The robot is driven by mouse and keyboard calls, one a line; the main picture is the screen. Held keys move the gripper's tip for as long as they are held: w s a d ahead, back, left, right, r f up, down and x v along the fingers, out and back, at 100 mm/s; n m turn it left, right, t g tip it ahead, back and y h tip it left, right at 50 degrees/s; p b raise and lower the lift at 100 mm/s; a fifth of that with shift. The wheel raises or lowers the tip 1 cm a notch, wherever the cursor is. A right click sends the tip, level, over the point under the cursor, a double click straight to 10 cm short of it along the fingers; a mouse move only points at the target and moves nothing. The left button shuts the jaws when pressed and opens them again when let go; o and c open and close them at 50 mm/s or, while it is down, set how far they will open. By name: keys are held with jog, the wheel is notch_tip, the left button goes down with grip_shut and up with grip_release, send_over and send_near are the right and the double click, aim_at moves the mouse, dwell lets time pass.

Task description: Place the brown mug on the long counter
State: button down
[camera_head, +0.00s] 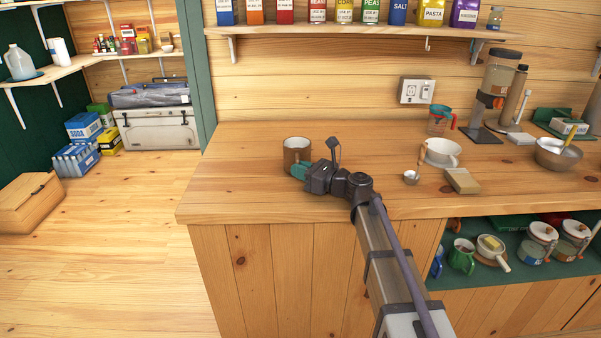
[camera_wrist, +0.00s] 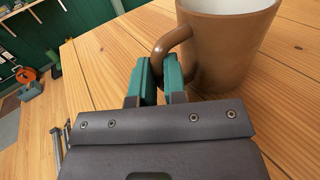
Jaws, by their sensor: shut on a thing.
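The brown mug (camera_head: 297,150) is upright at the left part of the long wooden counter (camera_head: 240,185). In the wrist view the mug (camera_wrist: 228,50) shows its pale inside and its handle toward my gripper. My gripper (camera_wrist: 160,75) has teal fingers closed on the mug's handle. In the head view my gripper (camera_head: 300,170) reaches the mug from the lower right. The mug's base appears at or very near the counter top; I cannot tell whether it touches.
The counter left of the mug is clear. A shelf (camera_head: 350,32) hangs above.

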jog(key=c, duration=1.2)
grip_release()
jog(key=shift+o, duration=0.2)
jog(key=shift+r, duration=0.15)
jog(key=v, duration=1.2)
jog(key=s+n+g+p, duration=0.1)
jog(key=s+n+p, duration=0.1)
jog(key=s+n+g+h+p, duration=0.1)
jog(key=s+n+p, duration=0.1)
jog(key=shift+s+a+r+h, duration=0.1)
jog(key=shift+h, duration=0.2)
jog(key=s+d+f+n+g+h+p, duration=0.1)
jog(key=s+d+n+g+h+p, duration=0.2)
jog(key=s+n, duration=0.6)
jog(key=s+d+f+n+g+h+p, duration=0.1)
jog(key=s+d+n+g+h+p, duration=0.2)
jog(key=s+d+n+h+p, duration=0.5)
jog(key=s+d+n+h, duration=0.1)
jog(key=n+h, duration=0.1)
jog(key=h, duration=0.1)
jog(key=shift+s+d+f, duration=0.2)
jog(key=shift+d+f, duration=0.15)
jog(key=shift+f, duration=0.05)
